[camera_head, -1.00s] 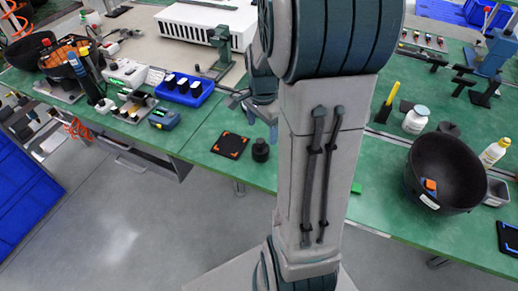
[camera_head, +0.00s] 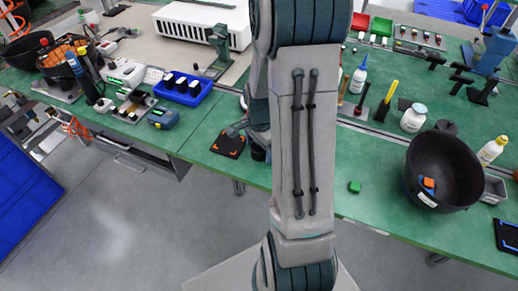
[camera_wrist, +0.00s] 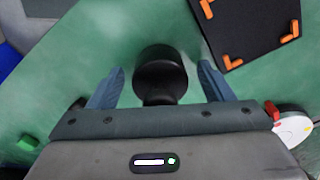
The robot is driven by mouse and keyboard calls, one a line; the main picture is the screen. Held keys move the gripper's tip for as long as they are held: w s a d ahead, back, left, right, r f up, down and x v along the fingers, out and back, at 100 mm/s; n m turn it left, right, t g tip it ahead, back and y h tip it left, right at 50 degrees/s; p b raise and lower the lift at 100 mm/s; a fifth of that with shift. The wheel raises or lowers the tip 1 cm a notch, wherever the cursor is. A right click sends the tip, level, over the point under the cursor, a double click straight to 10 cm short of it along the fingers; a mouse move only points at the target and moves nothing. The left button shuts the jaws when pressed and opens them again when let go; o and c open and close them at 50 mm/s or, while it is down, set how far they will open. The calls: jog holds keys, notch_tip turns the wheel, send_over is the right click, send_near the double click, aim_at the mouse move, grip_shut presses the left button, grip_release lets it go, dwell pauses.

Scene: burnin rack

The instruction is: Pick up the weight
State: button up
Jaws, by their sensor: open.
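The weight (camera_wrist: 160,75) is a black, round-bodied piece with a narrower neck, standing on the green bench. In the wrist view it lies between the two blue fingers of my gripper (camera_wrist: 163,88), with a gap on each side. My gripper is open, and neither finger visibly touches the weight. In the head view the weight (camera_head: 258,152) is mostly hidden behind my arm, and the gripper itself is largely hidden there too. A black square pad with orange corner marks (camera_head: 228,145) lies just left of the weight; it also shows in the wrist view (camera_wrist: 250,25).
A small green block (camera_head: 354,187) lies right of my arm. A large black bowl (camera_head: 443,170) and a white bottle (camera_head: 413,118) stand farther right.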

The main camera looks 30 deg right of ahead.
jog(key=shift+r, duration=0.1)
grip_shut()
